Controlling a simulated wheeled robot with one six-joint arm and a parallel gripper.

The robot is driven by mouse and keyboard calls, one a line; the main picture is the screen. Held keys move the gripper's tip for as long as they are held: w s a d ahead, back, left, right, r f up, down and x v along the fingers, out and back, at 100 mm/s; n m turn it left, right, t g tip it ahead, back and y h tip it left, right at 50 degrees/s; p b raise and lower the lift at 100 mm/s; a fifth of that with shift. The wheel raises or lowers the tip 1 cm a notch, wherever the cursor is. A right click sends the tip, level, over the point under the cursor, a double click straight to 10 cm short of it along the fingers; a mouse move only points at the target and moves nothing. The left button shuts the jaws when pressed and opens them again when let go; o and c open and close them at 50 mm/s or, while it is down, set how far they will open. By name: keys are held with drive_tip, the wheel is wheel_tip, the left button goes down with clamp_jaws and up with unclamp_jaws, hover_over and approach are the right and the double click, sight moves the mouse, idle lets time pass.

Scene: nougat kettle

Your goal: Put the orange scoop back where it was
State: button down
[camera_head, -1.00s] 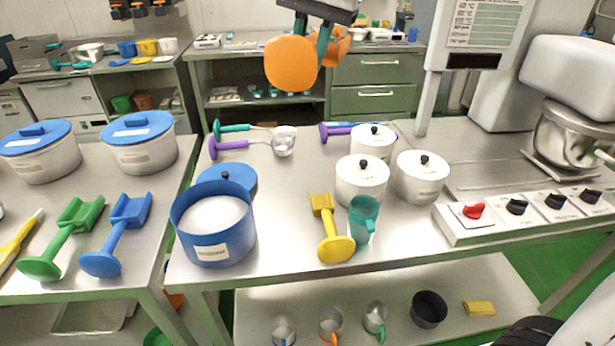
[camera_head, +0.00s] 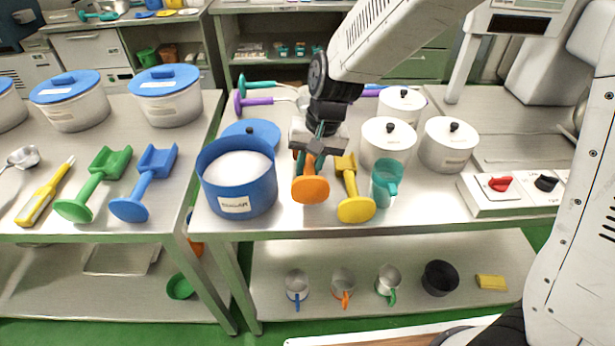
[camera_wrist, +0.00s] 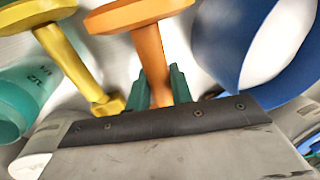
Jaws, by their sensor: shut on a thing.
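The orange scoop (camera_head: 311,189) is in my gripper (camera_head: 316,158), between the blue sugar pot and the yellow scoop. My gripper is shut on its handle, and the round orange end points toward the front of the table. In the wrist view the orange scoop (camera_wrist: 150,50) stands up between the green fingers (camera_wrist: 160,88). Its scoop end is hidden behind the gripper. I cannot tell whether it touches the table.
The blue sugar pot (camera_head: 237,190) stands close on the left. The yellow scoop (camera_head: 354,192) and a teal jug (camera_head: 386,183) are close on the right. White lidded pots (camera_head: 387,143) stand behind. Blue (camera_head: 144,184) and green (camera_head: 94,185) scoops lie on the left table.

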drive_tip(key=shift+d+x, duration=0.2)
drive_tip(key=shift+x, duration=0.75)
drive_tip(key=shift+d+x, duration=0.2)
drive_tip(key=shift+x, duration=0.7)
drive_tip(key=shift+f, duration=0.25)
drive_tip(key=c, duration=1.2)
unclamp_jaws()
drive_tip(key=shift+c, duration=0.2)
drive_tip(key=v, duration=1.2)
drive_tip(key=s+d+r, duration=0.5)
drive_tip(key=d, duration=0.2)
drive_tip(key=s+d+r+h, duration=0.1)
drive_tip(key=s+d, duration=0.5)
drive_tip(key=s, duration=0.3)
drive_tip(key=s+d+r+t+h, duration=0.1)
drive_tip(key=s+d+r, duration=0.1)
drive_tip(key=s+d, duration=0.4)
drive_tip(key=s, duration=0.3)
drive_tip(key=shift+d+h, duration=0.3)
drive_tip(key=shift+d, duration=0.05)
